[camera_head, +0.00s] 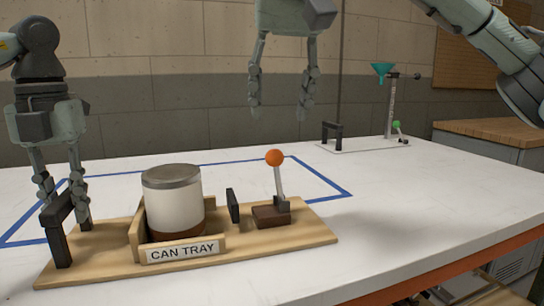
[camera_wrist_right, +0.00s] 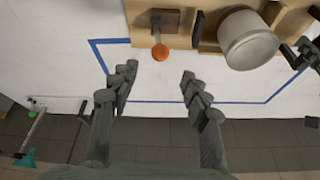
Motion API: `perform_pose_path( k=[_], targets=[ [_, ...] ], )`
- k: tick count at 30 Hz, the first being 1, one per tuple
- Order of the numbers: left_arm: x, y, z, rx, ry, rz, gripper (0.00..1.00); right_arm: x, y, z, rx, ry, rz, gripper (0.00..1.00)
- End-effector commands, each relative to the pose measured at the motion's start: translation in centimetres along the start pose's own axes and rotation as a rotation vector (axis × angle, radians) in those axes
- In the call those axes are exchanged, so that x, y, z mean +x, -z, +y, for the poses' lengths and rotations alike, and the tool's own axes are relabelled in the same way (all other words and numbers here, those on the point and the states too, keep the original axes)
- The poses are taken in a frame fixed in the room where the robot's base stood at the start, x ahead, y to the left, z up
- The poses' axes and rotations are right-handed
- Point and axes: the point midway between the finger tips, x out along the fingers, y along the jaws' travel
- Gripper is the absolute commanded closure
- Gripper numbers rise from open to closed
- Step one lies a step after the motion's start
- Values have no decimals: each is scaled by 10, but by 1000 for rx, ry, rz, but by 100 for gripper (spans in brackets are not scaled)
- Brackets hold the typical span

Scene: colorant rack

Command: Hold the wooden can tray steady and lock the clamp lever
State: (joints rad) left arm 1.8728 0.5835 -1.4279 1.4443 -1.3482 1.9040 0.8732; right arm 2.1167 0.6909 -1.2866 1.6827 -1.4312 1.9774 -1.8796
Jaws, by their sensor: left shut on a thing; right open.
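The wooden can tray (camera_head: 110,262) lies on the white table, with a "CAN TRAY" label on its front. A white can with a grey lid (camera_head: 174,205) stands in its holder; it also shows in the right wrist view (camera_wrist_right: 248,40). The clamp lever (camera_head: 279,183) with an orange knob (camera_head: 275,158) stands nearly upright on a brown block at the tray's right end. A black pad (camera_head: 232,206) stands between can and lever. My left gripper (camera_head: 62,205) is shut on the black handle (camera_head: 58,230) at the tray's left end. My right gripper (camera_head: 281,110) is open and empty, above and behind the lever.
Blue tape (camera_head: 330,180) outlines an area on the table (camera_head: 420,205) behind the tray. A stand with a teal funnel (camera_head: 383,70) and a small green-knobbed lever (camera_head: 397,126) is at the back right. The table right of the tray is clear.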

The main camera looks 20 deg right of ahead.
Motion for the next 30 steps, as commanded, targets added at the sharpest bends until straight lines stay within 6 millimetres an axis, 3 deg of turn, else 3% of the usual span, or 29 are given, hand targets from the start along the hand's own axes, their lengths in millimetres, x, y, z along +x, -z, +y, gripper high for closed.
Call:
perform_pose_path(
  k=[9,15,21,29,30],
  targets=[
    [-1,0,0,-1,0,-1,100,64,-1,1,4,-4,-4,53],
    [-1,0,0,-1,0,-1,100,93,-1,1,5,-2,-3,53],
    [-1,0,0,-1,0,-1,100,105,-1,1,5,-2,-3,53],
    [-1,0,0,-1,0,-1,100,106,0,0,5,-1,-2,53],
    [-1,0,0,-1,0,-1,100,106,0,0,5,-1,-2,58]
  ],
)
